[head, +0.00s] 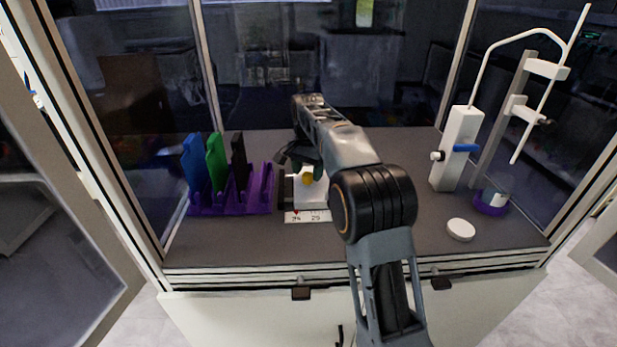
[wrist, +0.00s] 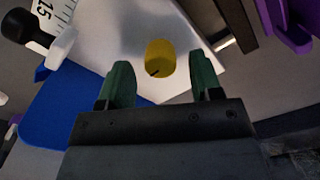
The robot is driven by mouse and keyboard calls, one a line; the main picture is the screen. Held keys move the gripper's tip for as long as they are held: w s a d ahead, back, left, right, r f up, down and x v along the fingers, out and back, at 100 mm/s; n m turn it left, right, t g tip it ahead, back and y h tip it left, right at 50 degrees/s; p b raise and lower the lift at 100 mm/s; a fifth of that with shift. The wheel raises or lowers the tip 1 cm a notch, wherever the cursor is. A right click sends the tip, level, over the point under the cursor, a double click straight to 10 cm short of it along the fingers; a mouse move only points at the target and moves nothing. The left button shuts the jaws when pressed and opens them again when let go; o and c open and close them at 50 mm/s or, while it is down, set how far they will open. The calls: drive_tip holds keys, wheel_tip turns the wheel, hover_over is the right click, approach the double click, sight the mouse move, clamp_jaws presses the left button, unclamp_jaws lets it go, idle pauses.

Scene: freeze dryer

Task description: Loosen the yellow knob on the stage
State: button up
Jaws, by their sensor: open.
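The yellow knob (wrist: 160,58) sits on the pale metal stage (wrist: 122,38) in the wrist view. It also shows small in the head view (head: 308,179), on the white stage (head: 312,193) at the middle of the bench. My gripper (wrist: 160,84) is open, with its two green fingers apart. The knob appears between and just beyond the fingertips, and nothing is held. In the head view my gripper (head: 306,165) is by the stage, partly hidden by my arm. Whether a finger touches the knob cannot be told.
A purple rack (head: 232,203) holding blue, green and dark upright pieces stands left of the stage. A white disc (head: 460,229) lies near the front right. The bench between is mostly clear.

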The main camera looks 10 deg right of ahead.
drive_tip(key=shift+f, duration=0.85)
drive_tip(key=shift+c, duration=0.2)
